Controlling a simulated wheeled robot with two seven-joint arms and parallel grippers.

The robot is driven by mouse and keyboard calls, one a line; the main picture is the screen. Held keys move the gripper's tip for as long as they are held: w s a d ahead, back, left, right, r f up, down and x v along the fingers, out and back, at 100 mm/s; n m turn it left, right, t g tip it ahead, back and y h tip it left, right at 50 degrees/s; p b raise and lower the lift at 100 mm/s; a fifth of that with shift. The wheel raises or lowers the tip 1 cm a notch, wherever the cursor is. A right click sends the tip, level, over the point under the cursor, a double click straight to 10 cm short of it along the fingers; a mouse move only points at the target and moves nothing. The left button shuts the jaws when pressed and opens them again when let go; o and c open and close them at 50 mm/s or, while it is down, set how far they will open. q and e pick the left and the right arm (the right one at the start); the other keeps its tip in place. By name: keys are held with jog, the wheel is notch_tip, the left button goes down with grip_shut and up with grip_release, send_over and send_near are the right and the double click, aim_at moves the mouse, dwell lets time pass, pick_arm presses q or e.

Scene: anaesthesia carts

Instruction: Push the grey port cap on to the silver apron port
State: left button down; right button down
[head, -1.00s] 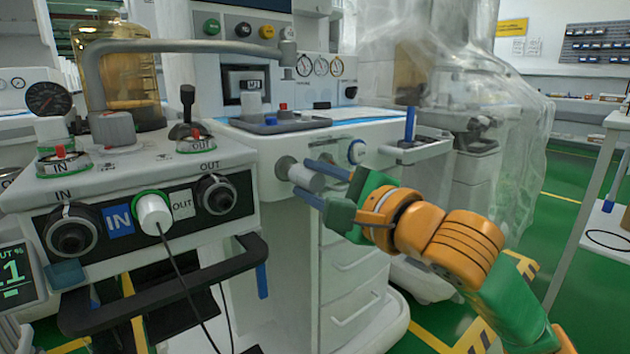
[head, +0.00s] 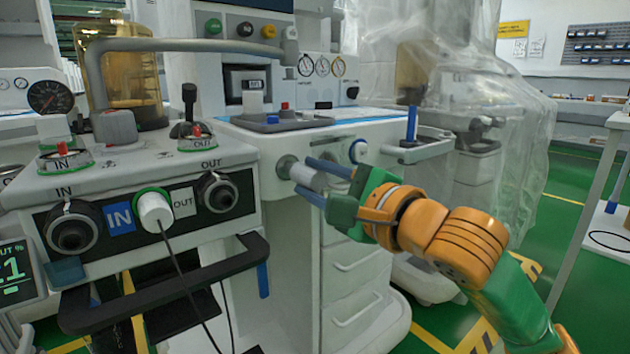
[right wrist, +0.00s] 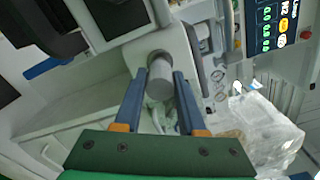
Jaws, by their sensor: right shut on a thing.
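The grey port cap (head: 306,177) is a short grey cylinder at the front of the apron of the white machine. It also shows in the right wrist view (right wrist: 160,76). My right gripper (head: 314,181) is shut on it, with blue fingers on either side; they also flank it in the wrist view (right wrist: 160,80). The silver apron port (head: 284,166) is a round grey fitting directly behind the cap, partly hidden by it. Cap and port look lined up and touching or nearly so; I cannot tell how far the cap is on. My left gripper is not in view.
A white and blue round knob (head: 358,151) sits on the apron just right of the fingers. A side tray (head: 425,148) with a blue upright item juts out further right. The nearer console (head: 130,190) with its black handle stands at left. Drawers (head: 355,285) lie below.

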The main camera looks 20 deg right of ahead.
aim_at(318, 181)
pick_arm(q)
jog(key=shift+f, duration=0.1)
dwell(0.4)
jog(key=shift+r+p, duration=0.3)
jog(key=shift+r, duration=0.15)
pick_arm(e)
jog(key=shift+x, duration=1.4)
jog(key=shift+c, duration=2)
grip_release()
jog(key=shift+s+d, duration=0.1)
jog(key=shift+s, duration=0.1)
jog(key=v, duration=0.6)
jog(key=shift+s, duration=0.35)
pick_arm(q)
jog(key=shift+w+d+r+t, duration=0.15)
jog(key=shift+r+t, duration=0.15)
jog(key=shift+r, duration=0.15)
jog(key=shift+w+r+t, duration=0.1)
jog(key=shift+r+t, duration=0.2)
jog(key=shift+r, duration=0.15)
